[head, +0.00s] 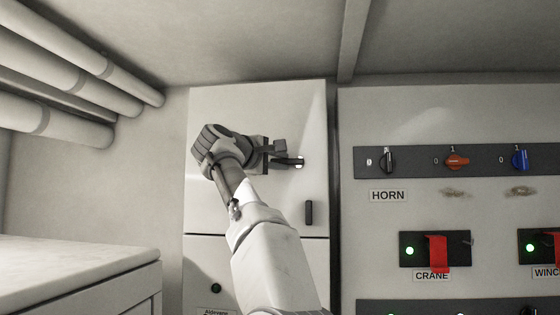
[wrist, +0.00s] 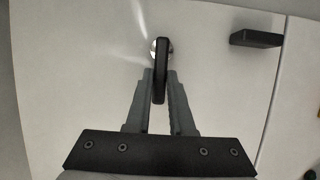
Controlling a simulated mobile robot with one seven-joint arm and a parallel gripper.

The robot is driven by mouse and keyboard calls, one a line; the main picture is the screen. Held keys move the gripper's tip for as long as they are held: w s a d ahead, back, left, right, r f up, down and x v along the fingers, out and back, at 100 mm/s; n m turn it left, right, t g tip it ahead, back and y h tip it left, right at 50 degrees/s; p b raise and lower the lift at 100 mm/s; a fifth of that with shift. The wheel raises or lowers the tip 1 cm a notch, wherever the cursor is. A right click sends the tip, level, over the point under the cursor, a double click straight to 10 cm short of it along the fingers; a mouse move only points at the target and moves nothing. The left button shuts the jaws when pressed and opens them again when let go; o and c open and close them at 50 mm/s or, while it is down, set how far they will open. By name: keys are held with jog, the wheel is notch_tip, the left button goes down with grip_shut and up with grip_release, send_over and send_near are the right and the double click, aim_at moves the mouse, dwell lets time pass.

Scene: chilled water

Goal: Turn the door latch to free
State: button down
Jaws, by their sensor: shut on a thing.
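The door latch (head: 298,162) is a dark lever on a shiny round base, on the upper white cabinet door (head: 228,105). In the wrist view the latch (wrist: 160,68) shows between the two fingers. My gripper (head: 280,155) is at the latch, and its fingers in the wrist view (wrist: 160,76) are shut on the lever from both sides. Part of the latch is hidden behind my gripper.
A dark door handle (head: 309,212) sits below the latch, and it also shows in the wrist view (wrist: 256,38). To the right is a switch panel (head: 440,120) with knobs and red switch covers. Pipes (head: 70,70) run at upper left above a white counter (head: 75,265).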

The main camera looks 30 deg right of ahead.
jog(key=c, duration=0.8)
grip_release()
jog(key=shift+d, duration=0.1)
jog(key=shift+s+a, duration=0.1)
jog(key=shift+a, duration=0.2)
jog(key=b+v, duration=0.4)
jog(key=v, duration=1.3)
jog(key=shift+d+b, duration=0.1)
jog(key=shift+b, duration=0.25)
